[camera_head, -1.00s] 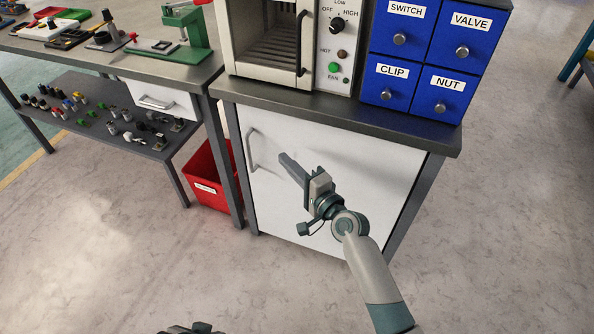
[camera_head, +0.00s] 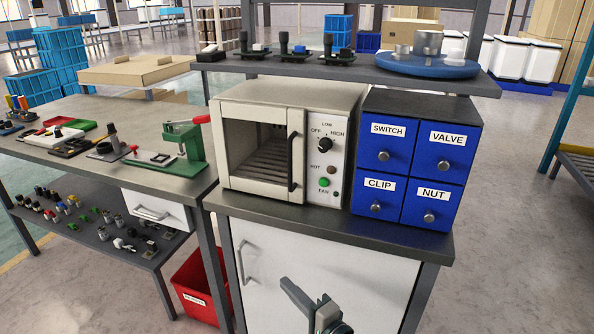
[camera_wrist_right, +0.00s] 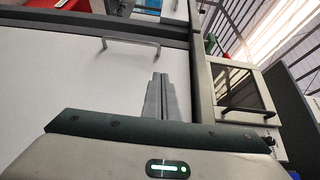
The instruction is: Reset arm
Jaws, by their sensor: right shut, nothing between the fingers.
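My right gripper (camera_head: 296,296) shows at the bottom of the head view, in front of the white cabinet door (camera_head: 262,268). Its fingers are together with nothing between them, and they point up and left. In the right wrist view the shut fingers (camera_wrist_right: 160,88) stand in front of the white door, with the door handle (camera_wrist_right: 131,46) beyond them. The fingers look apart from the handle. Most of my right arm is below the head view's lower edge. My left gripper is not in view.
An oven (camera_head: 262,145) and a blue drawer unit (camera_head: 405,160) stand on the cabinet top. A workbench (camera_head: 70,115) with a green press (camera_head: 188,148) is at left. A red bin (camera_head: 192,285) sits on the floor between them. Open floor (camera_head: 520,220) lies at right.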

